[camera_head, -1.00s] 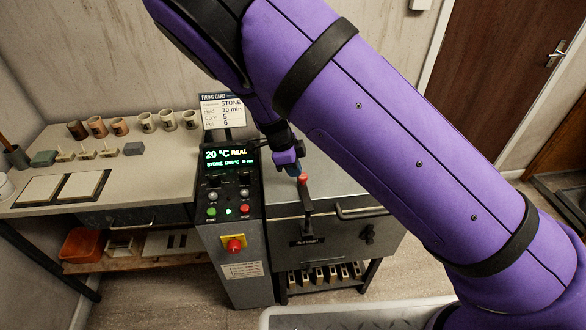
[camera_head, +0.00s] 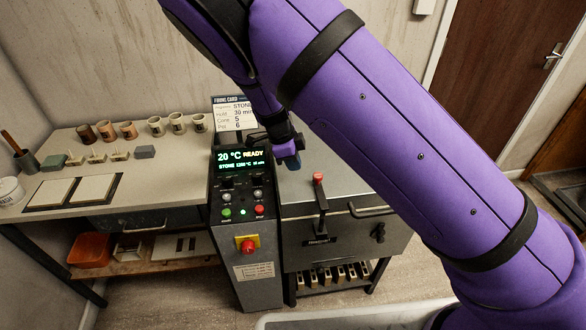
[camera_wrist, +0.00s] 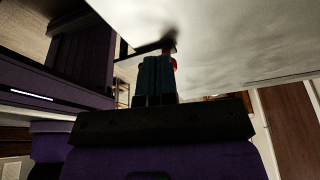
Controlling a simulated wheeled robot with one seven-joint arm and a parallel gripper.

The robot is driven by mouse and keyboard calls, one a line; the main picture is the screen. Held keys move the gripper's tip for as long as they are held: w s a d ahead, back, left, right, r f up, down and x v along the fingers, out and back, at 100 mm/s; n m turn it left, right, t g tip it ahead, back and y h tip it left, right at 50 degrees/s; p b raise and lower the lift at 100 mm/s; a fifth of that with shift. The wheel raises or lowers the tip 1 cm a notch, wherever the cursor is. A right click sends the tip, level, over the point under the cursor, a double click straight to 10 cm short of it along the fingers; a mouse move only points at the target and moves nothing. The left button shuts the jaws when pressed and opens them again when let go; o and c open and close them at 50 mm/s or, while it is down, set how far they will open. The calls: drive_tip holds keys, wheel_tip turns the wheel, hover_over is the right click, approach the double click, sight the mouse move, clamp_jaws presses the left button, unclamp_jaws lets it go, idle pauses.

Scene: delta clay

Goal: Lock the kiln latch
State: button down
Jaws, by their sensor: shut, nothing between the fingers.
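The kiln latch (camera_head: 321,207) is a dark upright lever with a red knob (camera_head: 318,178) on the front of the grey kiln (camera_head: 345,245). The lever's lower end meets a dark plate on the kiln front. My gripper (camera_head: 293,162) is shut and empty, above the kiln top, up and left of the knob and apart from it. In the wrist view, the closed blue fingers (camera_wrist: 157,76) show with part of the red knob (camera_wrist: 173,63) beyond them. Most of the latch is hidden there.
The control box (camera_head: 240,250) stands left of the kiln, with a lit display reading 20 °C READY, buttons and a red stop knob (camera_head: 248,246). A firing card (camera_head: 234,115) rises behind it. The bench (camera_head: 110,205) at left holds several cups and tiles. A kiln handle (camera_head: 370,210) sits right of the latch.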

drive_tip(key=v, duration=0.8)
drive_tip(key=shift+a, duration=0.2)
drive_tip(key=shift+s+r, duration=0.15)
drive_tip(key=s+d+r+n+t+y, duration=0.1)
drive_tip(key=s+d+r+n+y, duration=0.3)
drive_tip(key=d+r, duration=0.6)
drive_tip(key=s+d+r+n+y, duration=0.1)
drive_tip(key=s+d+r+n, duration=0.5)
drive_tip(key=d+r, duration=0.45)
drive_tip(key=s+d+r+n+t, duration=0.2)
drive_tip(key=s+d+r+n, duration=0.1)
drive_tip(key=s, duration=0.6)
drive_tip(key=s+d+r+n+t+h, duration=0.1)
drive_tip(key=s+d+n, duration=0.4)
drive_tip(key=s, duration=0.5)
wheel_tip(320, 180, up, 3)
drive_tip(key=shift+s+d+f+n+t+h, duration=0.1)
drive_tip(key=shift+s+d+n+t+h, duration=0.2)
drive_tip(key=shift+n+t, duration=0.45)
